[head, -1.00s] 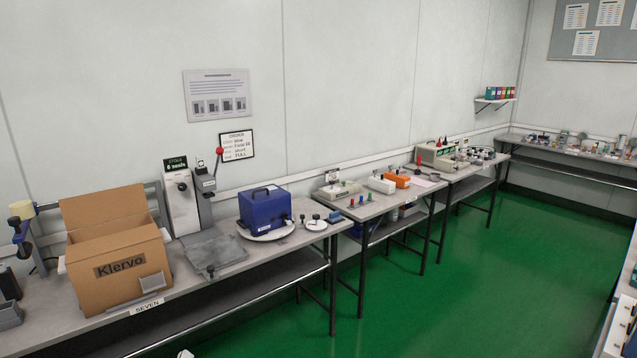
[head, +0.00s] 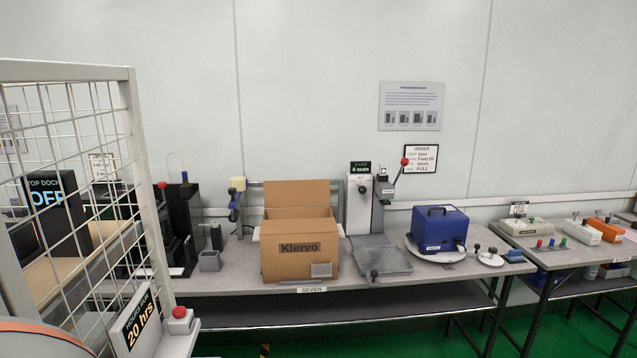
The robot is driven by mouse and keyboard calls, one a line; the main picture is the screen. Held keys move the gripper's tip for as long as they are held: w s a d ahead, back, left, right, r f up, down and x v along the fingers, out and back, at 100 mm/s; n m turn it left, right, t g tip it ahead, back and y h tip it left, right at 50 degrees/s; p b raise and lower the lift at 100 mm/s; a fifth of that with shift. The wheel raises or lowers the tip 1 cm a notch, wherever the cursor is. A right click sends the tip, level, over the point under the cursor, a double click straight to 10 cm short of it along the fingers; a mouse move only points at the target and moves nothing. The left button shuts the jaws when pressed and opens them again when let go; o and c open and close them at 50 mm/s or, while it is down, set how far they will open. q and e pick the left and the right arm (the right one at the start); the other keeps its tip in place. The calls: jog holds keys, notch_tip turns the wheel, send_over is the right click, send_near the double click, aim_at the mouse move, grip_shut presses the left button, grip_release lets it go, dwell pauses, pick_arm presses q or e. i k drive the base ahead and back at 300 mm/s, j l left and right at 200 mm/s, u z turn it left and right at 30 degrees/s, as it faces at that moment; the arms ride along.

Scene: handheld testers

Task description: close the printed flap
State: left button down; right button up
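An open cardboard box (head: 299,262) printed "Klervo" stands on the grey bench, left of centre in the head view. Its back flap (head: 296,193) stands upright behind the opening. A small grey piece (head: 321,270) sits on the lower right of its front face. The inside of the box is mostly hidden by its front wall. I cannot make out a flap folded down at the front. Neither of my grippers shows in the head view.
The bench (head: 245,281) carries a press with a red-knobbed lever (head: 384,188), a grey plate (head: 380,257) and a blue case (head: 439,228) on a round turntable. A white wire mesh panel (head: 95,170) stands close at left. Green floor (head: 400,340) shows below the bench.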

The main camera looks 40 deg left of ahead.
aim_at(292, 193)
jog(key=i+u, duration=0.4)
jog(key=i+l+u, duration=0.15)
jog(key=i+u, duration=0.25)
jog(key=i+l+u, duration=0.25)
jog(key=u, duration=0.15)
jog(key=i+l+u, duration=0.4)
jog(key=l+u, duration=0.85)
jog(key=l, duration=0.15)
jog(key=k+l+u, duration=0.2)
jog(key=l+u, duration=0.15)
jog(key=k+l+u, duration=0.25)
jog(key=l+u, duration=0.15)
